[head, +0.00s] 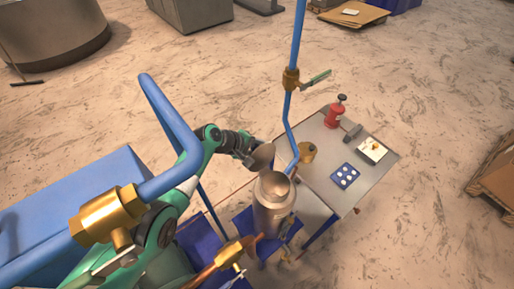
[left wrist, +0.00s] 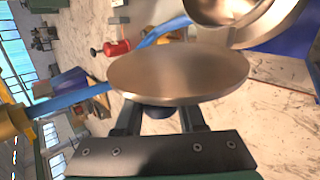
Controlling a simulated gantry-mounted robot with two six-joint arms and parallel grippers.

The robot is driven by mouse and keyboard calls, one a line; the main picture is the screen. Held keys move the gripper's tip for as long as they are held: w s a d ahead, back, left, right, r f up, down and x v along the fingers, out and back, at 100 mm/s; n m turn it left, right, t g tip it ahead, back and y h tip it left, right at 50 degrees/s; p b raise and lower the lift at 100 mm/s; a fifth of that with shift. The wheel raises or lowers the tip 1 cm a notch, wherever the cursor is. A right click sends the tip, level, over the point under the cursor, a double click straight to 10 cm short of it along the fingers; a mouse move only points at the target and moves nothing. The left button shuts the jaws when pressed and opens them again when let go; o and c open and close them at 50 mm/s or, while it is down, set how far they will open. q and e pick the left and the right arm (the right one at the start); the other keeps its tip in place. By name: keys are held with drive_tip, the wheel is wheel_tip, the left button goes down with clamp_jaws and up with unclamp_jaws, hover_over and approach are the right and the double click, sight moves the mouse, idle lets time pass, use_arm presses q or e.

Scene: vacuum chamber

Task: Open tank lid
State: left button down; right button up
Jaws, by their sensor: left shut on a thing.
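The tank (head: 273,203) is an upright metal cylinder beside the work table in the head view. Its rim (left wrist: 262,28) shows at the top right of the left wrist view. The lid (head: 262,157) is a round, bronze-coloured disc, tilted up at the tank's upper left edge. In the left wrist view the lid (left wrist: 180,76) fills the middle and stands apart from the rim. My left gripper (head: 246,158) is shut at the lid's near side; its fingers (left wrist: 160,118) reach under the disc, where their contact is hidden. My right gripper is not in view.
The grey table (head: 322,180) right of the tank holds a red bottle-like object (head: 334,115), a brass piece (head: 307,152) and a blue holed plate (head: 344,176). A blue pipe (head: 297,50) with a valve rises behind the tank. Blue pipework (head: 170,120) crosses the left foreground.

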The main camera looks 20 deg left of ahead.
use_arm(q)
drive_tip(key=c, duration=0.5)
unclamp_jaws()
